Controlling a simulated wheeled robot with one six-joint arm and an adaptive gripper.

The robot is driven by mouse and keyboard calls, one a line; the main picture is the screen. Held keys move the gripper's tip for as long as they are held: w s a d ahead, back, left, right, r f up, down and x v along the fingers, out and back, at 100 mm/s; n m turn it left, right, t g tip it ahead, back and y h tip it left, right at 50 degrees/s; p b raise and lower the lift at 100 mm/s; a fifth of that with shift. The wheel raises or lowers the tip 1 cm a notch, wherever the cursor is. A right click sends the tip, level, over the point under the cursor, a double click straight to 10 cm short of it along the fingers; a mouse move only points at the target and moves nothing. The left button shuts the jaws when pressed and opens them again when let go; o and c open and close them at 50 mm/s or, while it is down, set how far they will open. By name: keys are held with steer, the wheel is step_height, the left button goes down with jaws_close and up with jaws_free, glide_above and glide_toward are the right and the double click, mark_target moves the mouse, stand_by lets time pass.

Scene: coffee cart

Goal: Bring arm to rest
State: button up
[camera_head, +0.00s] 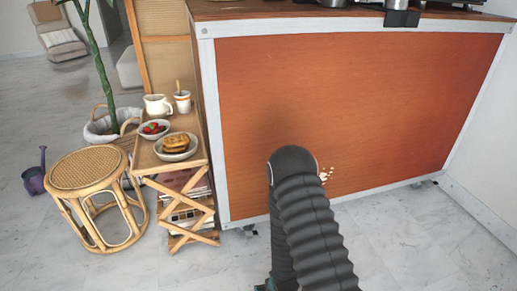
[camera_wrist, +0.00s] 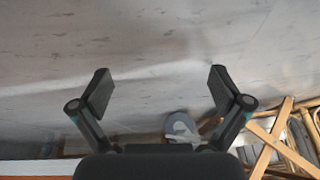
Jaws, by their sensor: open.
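My gripper (camera_wrist: 160,88) is open in the wrist view, its two dark fingers wide apart with nothing between them. Grey marble floor (camera_wrist: 150,40) fills the view beyond the fingertips. In the head view my dark ribbed arm is bent in front of the orange cart (camera_head: 330,90) and reaches down at the bottom middle. The gripper itself is mostly hidden there, below or behind the arm. I cannot tell whether the arm touches the cart front.
A wooden side stand (camera_head: 196,160) beside the cart holds a pitcher (camera_head: 157,104), a cup (camera_head: 182,103), a strawberry bowl (camera_head: 154,129) and a plate of pastries (camera_head: 175,146). A rattan stool (camera_head: 88,171) stands left. Floor (camera_head: 420,245) at the right front is clear.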

steer(key=s+d+r+p, duration=0.3)
steer(key=s+r, duration=0.2)
steer(key=r, duration=1.6)
steer(key=s+d+r+m+t+h+p, duration=0.1)
steer(key=s+d+r+p, duration=0.2)
steer(key=r, duration=1.8)
steer(key=s+d+r+m+p, duration=0.1)
steer(key=s+d+r+p, duration=0.3)
steer(key=r, duration=1.7)
steer(key=s+d, duration=0.1)
steer(key=s, duration=0.4)
steer(key=shift+s+h, duration=0.25)
steer(key=shift+h, duration=0.15)
